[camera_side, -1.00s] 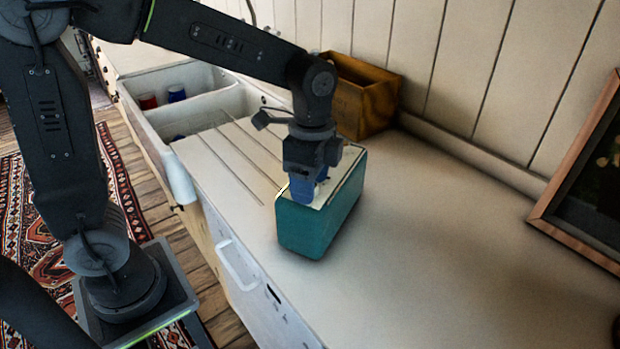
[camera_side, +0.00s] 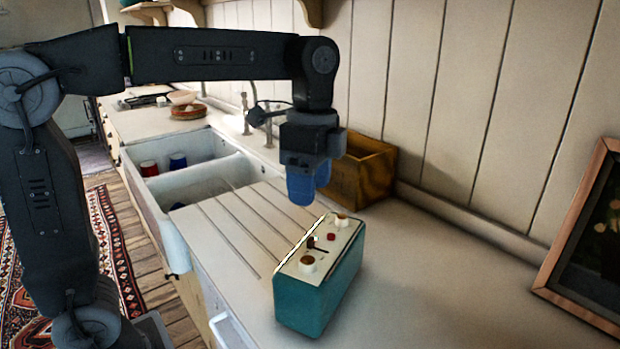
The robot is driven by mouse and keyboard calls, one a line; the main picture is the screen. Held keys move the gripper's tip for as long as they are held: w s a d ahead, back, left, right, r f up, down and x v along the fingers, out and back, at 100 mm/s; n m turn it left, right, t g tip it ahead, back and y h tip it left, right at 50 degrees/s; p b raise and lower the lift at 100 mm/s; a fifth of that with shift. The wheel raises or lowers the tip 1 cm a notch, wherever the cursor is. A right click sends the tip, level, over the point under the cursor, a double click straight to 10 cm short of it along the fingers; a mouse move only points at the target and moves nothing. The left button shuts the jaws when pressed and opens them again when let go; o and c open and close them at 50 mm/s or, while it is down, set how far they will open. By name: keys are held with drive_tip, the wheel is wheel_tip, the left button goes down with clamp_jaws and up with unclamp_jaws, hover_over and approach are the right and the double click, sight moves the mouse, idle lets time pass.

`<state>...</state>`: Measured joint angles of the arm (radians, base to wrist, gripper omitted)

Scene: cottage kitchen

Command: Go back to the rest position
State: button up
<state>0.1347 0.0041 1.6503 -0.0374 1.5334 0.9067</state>
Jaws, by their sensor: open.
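My gripper (camera_side: 302,188) has blue fingers and points down above the far end of a teal box (camera_side: 305,303). It is clear of the box and holds nothing that I can see. The box stands on the counter and has a pale top panel with two white-and-brown knobs, a small red button and a dark lever in a slot. My arm reaches in from the left, with its upper link about level.
A wooden crate (camera_side: 366,172) stands against the panelled wall behind my gripper. A double sink (camera_side: 205,165) with a red and a blue cup lies to the left. A framed picture (camera_side: 590,245) leans at the right. The counter (camera_side: 430,280) right of the box is bare.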

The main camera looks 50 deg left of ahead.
drive_tip(key=shift+r, duration=0.25)
drive_tip(key=shift+a, duration=0.1)
drive_tip(key=s+a+f+n+t, duration=0.2)
drive_tip(key=s+f+n+t, duration=0.1)
drive_tip(key=s+n, duration=0.3)
drive_tip(key=s+a+f+n+t, duration=0.3)
drive_tip(key=s+f+n, duration=0.2)
drive_tip(key=s+n, duration=0.1)
drive_tip(key=shift+s+f, duration=0.2)
drive_tip(key=shift+s, duration=0.25)
drive_tip(key=shift+c, duration=0.3)
idle(0.6)
